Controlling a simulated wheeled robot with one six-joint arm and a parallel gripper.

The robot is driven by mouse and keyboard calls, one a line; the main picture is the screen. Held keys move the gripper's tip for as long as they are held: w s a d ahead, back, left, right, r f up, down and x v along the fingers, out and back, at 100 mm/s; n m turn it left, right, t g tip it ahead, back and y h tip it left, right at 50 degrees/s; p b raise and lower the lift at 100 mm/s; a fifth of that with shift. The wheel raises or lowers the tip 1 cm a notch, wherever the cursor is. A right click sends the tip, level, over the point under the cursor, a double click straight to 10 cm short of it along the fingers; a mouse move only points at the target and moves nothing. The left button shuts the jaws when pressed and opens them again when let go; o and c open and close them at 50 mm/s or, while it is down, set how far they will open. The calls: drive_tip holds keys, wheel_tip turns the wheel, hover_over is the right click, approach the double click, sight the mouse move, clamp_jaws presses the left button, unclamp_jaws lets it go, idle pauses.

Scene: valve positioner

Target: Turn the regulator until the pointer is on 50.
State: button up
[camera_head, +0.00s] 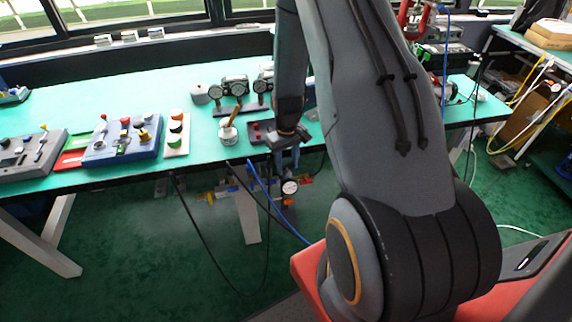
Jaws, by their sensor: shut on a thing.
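The regulator assembly hangs in front of the green table's front edge, with a small round white gauge (290,187) facing me. The gauge's pointer and numbers are too small to read. My gripper (287,160) comes down from above, directly over the gauge. Its fingers are shut on the top of the regulator, and the part between them is mostly hidden. A red-orange part (288,201) shows just below the gauge. My own arm fills the right-centre of the view but leaves the gauge visible.
The green table (85,100) carries a blue control box (122,140), a grey control box (30,153), a button strip (176,133) and a white pot (229,134). Blue and black hoses hang before the table near the regulator. Green floor is open below.

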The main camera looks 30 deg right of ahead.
drive_tip(key=o, duration=0.8)
drive_tip(key=shift+c, duration=0.2)
drive_tip(key=shift+r, duration=0.1)
wheel_tip(320, 180, up, 7)
drive_tip(key=shift+f+b, duration=0.1)
drive_tip(key=shift+b, duration=0.8)
drive_tip(key=shift+r, duration=0.45)
